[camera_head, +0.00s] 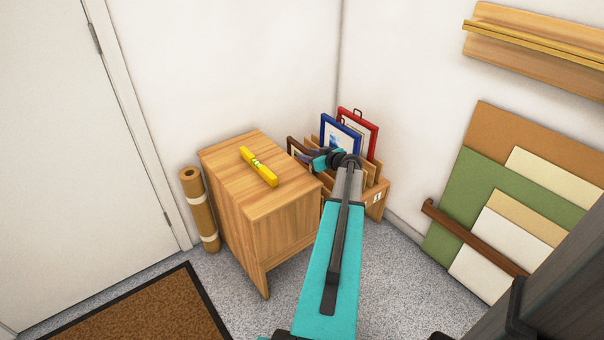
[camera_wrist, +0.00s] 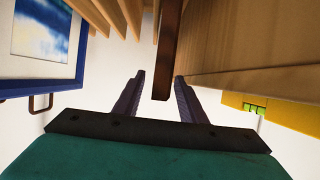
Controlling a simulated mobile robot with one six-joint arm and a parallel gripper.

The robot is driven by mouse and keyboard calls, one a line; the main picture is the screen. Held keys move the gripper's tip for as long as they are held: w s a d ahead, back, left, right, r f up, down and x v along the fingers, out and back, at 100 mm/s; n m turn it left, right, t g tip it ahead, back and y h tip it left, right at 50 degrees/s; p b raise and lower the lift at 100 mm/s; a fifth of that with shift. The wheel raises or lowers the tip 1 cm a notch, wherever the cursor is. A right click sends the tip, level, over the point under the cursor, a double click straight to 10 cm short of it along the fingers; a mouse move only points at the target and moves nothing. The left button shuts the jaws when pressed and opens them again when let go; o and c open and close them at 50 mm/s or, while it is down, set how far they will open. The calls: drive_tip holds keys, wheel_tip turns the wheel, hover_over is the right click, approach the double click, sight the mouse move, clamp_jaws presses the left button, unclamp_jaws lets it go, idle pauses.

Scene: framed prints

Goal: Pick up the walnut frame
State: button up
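The walnut frame (camera_head: 291,146) is a dark brown frame standing in the left end of the wooden rack, beside the cabinet. In the wrist view its edge shows as a dark brown bar (camera_wrist: 169,50). My gripper (camera_head: 303,154) is at the frame's upper part, partly hidden by my arm in the head view. In the wrist view the two fingers of my gripper (camera_wrist: 159,76) are apart, with the end of the bar between them. A gap shows on the left; the right finger is very close to the bar, and contact cannot be told.
A blue frame (camera_head: 340,134) and a red frame (camera_head: 372,127) stand to the right in the slotted rack (camera_head: 376,199). The wooden cabinet (camera_head: 262,215) carries a yellow level (camera_head: 258,166) and borders the rack on the left. A brown roll (camera_head: 199,210) leans by the wall.

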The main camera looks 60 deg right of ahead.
sight(294, 148)
drive_tip(key=shift+x, duration=1.6)
clamp_jaws()
idle(0.6)
